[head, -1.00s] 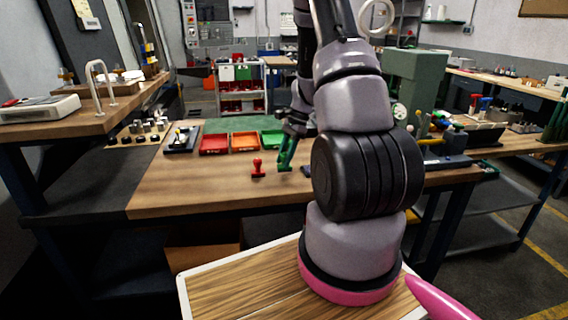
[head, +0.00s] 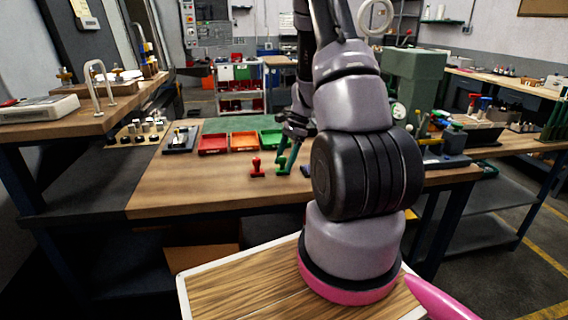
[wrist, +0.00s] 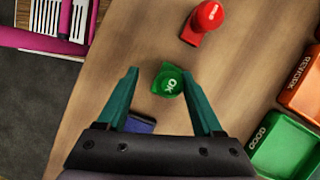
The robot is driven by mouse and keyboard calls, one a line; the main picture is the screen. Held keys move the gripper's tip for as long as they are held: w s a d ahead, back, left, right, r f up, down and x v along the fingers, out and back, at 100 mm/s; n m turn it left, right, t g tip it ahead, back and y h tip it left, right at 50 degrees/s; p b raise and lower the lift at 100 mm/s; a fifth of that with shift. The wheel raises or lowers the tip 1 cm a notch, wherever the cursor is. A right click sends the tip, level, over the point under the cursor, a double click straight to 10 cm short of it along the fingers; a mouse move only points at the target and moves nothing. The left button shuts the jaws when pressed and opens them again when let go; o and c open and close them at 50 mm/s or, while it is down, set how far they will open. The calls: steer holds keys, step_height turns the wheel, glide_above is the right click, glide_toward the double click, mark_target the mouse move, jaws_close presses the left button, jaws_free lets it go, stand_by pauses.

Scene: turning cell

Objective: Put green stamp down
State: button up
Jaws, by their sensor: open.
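The green stamp (wrist: 168,82) stands on the wooden bench, its round top marked OK facing the wrist camera. In the head view the green stamp (head: 281,163) is beside the red stamp (head: 257,168). My gripper (wrist: 163,80) is open, with one green finger on each side of the green stamp and gaps visible between. In the head view my gripper (head: 289,158) is over the bench, partly overlapping the green stamp. The red stamp (wrist: 205,20) also stands on the bench in the wrist view, just beyond my right finger.
A green tray (wrist: 286,146) marked GOOD and an orange tray (wrist: 303,85) marked REWORK lie to the right in the wrist view. A red tray (head: 213,144) stands farther left at the back. A dark blue block (wrist: 140,123) lies close to my gripper. Bare wood (head: 190,182) is free to the left.

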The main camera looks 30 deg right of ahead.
steer(key=v, duration=1.1)
steer(key=s+a+r+n+t+h, duration=0.1)
steer(key=s+a+r+n+t, duration=0.15)
steer(key=a+r, duration=0.4)
steer(key=s+a+r+n+t, duration=0.1)
steer(key=s+a+r+n, duration=0.2)
steer(key=r, duration=0.7)
steer(key=s+a+r+n+t, duration=0.2)
steer(key=s+a+r+n, duration=0.1)
steer(key=s, duration=0.4)
steer(key=s+a+r+n+t+h, duration=0.1)
steer(key=s+a+r+n+t, duration=0.1)
steer(key=s+a+r+n, duration=0.2)
steer(key=s+a+r, duration=0.1)
steer(key=s, duration=0.2)
steer(key=shift+s+r, duration=0.2)
steer(key=shift+s, duration=0.1)
